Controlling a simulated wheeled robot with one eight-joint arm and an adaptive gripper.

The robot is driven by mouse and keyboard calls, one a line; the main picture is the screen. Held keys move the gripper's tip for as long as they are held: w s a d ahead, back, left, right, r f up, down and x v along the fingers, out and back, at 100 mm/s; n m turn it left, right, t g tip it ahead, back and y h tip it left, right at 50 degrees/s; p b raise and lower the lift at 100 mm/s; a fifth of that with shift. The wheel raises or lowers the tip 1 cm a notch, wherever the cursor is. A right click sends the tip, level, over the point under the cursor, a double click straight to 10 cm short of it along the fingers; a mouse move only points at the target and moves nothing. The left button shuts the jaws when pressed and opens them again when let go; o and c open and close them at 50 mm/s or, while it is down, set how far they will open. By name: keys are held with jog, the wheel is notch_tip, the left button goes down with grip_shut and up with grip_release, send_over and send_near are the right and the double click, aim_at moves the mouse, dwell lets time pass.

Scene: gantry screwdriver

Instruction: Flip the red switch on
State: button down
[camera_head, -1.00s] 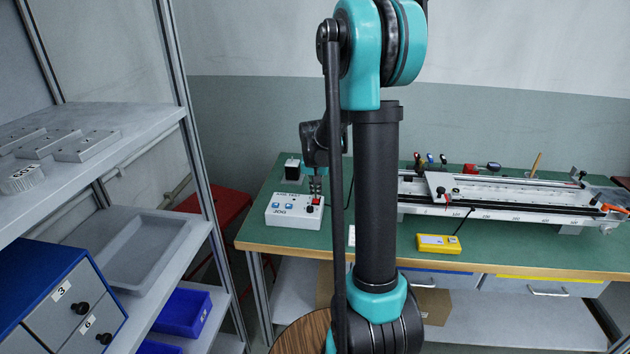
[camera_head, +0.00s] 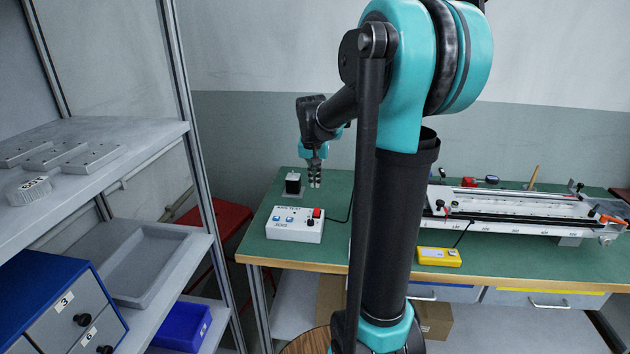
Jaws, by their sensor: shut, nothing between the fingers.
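The white control box (camera_head: 292,229) stands at the left end of the green bench (camera_head: 342,259). Its small red switch (camera_head: 317,212) sits at the box's upper right corner, with a black knob just below it and blue buttons to the left. Whether the switch is on or off is too small to tell. My gripper (camera_head: 315,184) points down above and behind the switch, apart from the box. It is shut and empty.
A small black block (camera_head: 293,183) stands behind the box, left of my gripper. A yellow device (camera_head: 438,256) and a long rail gantry (camera_head: 520,213) occupy the bench's right side. A grey shelf (camera_head: 150,262) with a tray is at left.

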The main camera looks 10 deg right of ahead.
aim_at(317, 209)
jog(key=shift+w+d+r+t, duration=0.2)
jog(key=shift+w+r+t, duration=0.05)
jog(key=shift+w+t, duration=0.3)
jog(key=x, duration=1.4)
jog(key=shift+d, duration=0.2)
